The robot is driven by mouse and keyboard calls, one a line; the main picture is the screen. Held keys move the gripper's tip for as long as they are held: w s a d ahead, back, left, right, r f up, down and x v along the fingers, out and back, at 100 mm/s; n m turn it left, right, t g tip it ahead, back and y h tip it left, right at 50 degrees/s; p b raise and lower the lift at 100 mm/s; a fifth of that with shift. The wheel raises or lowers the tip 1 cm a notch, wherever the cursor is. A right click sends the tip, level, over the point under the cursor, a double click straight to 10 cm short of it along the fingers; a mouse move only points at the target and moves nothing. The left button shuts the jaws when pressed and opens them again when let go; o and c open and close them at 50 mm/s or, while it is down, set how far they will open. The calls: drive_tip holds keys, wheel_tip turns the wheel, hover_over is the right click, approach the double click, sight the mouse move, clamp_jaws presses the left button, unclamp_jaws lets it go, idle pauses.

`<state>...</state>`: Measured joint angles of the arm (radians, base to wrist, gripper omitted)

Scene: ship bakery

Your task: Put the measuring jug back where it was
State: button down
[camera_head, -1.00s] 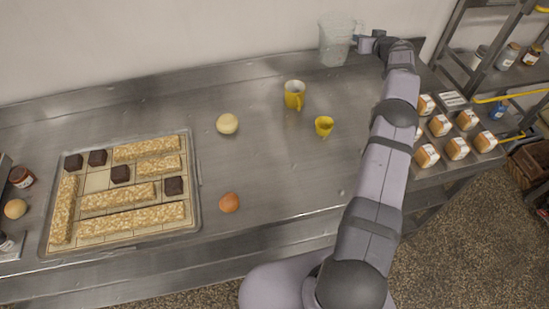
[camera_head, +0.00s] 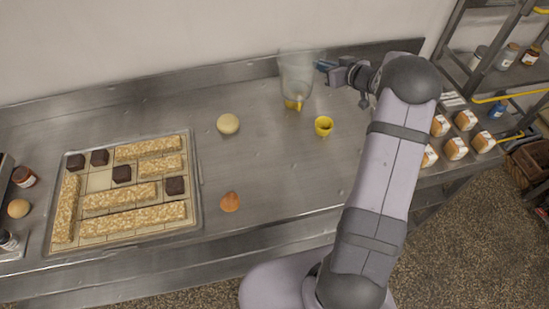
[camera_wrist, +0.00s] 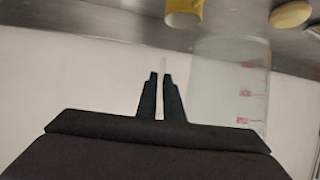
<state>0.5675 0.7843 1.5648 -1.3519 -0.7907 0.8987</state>
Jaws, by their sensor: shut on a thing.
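The jug's base appears clear of the metal counter (camera_head: 262,165).
A tray (camera_head: 198,205) with bars and dark cubes fills the left side. Wrapped loaves (camera_head: 456,148) sit at the right.

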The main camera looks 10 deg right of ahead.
drive_tip(key=shift+s+a+f+n+g+y, duration=0.75)
drive_tip(key=shift+s+a+f+n+y, duration=0.5)
drive_tip(key=shift+s+a, duration=1.65)
drive_tip(key=shift+s+a+f+n+g+y, duration=0.85)
drive_tip(key=shift+s+a+n+y, duration=1)
drive_tip(key=shift+a, duration=1.6)
wheel_tip(320, 180, down, 6)
drive_tip(key=p, duration=0.1)
drive_tip(key=shift+s+m+h, duration=0.3)
drive_tip(key=shift+m, duration=0.1)
drive_tip(key=shift+f+p, duration=0.1)
drive_tip(key=shift+p, duration=0.2)
drive_tip(key=shift+f+p, duration=0.55)
drive_tip(key=shift+f, duration=1.45)
drive_tip(key=shift+f, duration=0.2)
drive_tip(key=c, duration=1.9)
unclamp_jaws()
